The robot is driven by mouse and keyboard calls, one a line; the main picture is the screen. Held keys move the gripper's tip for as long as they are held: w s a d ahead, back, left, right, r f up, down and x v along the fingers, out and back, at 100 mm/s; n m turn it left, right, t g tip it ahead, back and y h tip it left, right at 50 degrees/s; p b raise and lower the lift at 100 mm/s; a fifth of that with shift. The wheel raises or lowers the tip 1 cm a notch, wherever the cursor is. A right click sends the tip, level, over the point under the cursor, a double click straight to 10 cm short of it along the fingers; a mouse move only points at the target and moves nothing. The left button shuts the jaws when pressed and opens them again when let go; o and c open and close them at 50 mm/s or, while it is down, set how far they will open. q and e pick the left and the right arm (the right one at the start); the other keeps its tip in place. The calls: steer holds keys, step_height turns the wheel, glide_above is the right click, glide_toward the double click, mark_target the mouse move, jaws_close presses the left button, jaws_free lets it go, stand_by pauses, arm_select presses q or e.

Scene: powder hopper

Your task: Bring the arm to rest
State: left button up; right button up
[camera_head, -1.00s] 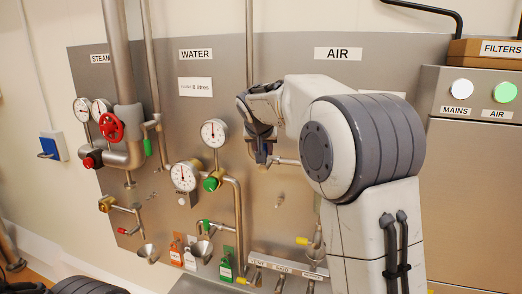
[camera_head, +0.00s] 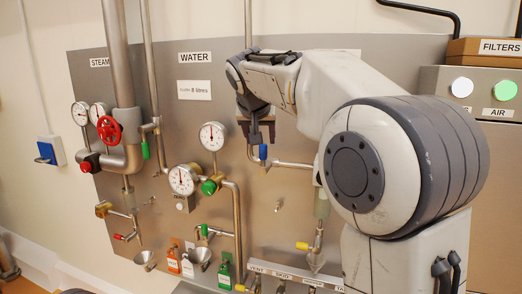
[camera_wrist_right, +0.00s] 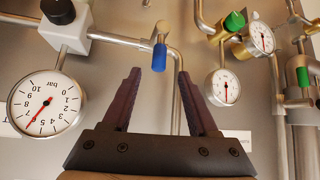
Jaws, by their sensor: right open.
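My right arm (camera_head: 405,165) reaches in from the right in the head view, bent, with its large grey joint close to the camera. My right gripper (camera_head: 261,134) hangs in front of the panel, just above the blue valve handle (camera_head: 263,152). In the right wrist view the gripper (camera_wrist_right: 159,75) is open, with nothing held between its two dark fingers. The blue handle (camera_wrist_right: 160,57) shows beyond the fingertips there; I cannot tell how far apart they are. My left gripper is not in view.
The steel panel (camera_head: 190,130) carries a red steam wheel (camera_head: 109,130), several gauges and pipes. A gauge (camera_wrist_right: 46,103) shows left of the fingers in the wrist view. A yellow handle (camera_head: 302,245) sits below the gripper. A cabinet (camera_head: 500,180) stands at right.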

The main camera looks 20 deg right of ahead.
steer(key=shift+v, duration=0.85)
steer(key=s+a+f+n+g+y, duration=0.4)
steer(key=s+a+f+n, duration=0.4)
steer(key=s+a+f, duration=0.85)
steer(key=s+a+f+n+g, duration=0.1)
steer(key=s+f+n+g, duration=0.1)
steer(key=s+f, duration=0.4)
steer(key=s+a+f+n+g+y, duration=0.1)
steer(key=s+f, duration=0.5)
steer(key=s, duration=0.7)
steer(key=shift+a+f+n+g, duration=0.25)
steer(key=shift+n+g, duration=0.25)
steer(key=shift+n, duration=0.4)
